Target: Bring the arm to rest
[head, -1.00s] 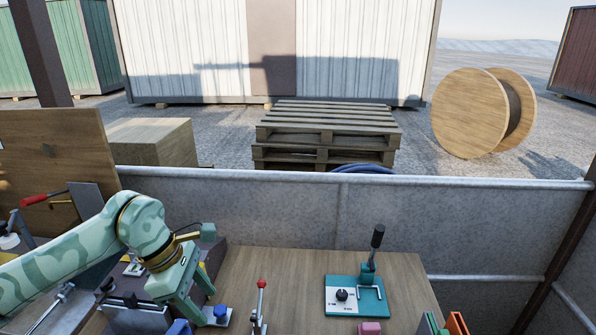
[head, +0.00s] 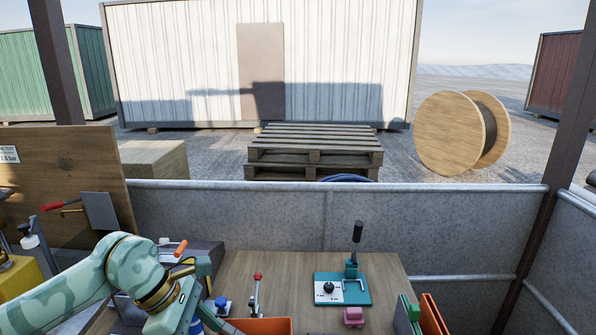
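My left arm, mint green with darker patches, comes in from the lower left of the head view and bends down at a dark, brass-ringed wrist. Its gripper (head: 192,312) is low over the left part of the wooden bench (head: 290,275), near the bottom edge of the picture. The fingers are partly cut off and overlap the things behind them, so their opening and any contact are unclear. My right arm and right gripper are not in view.
A teal plate (head: 342,289) with a black-handled lever stands right of the bench middle. A red-tipped lever (head: 256,295), blue knob (head: 221,303), pink block (head: 353,317) and orange bin (head: 262,327) are nearby. A grey wall (head: 300,217) closes the back. Bare wood shows between the levers.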

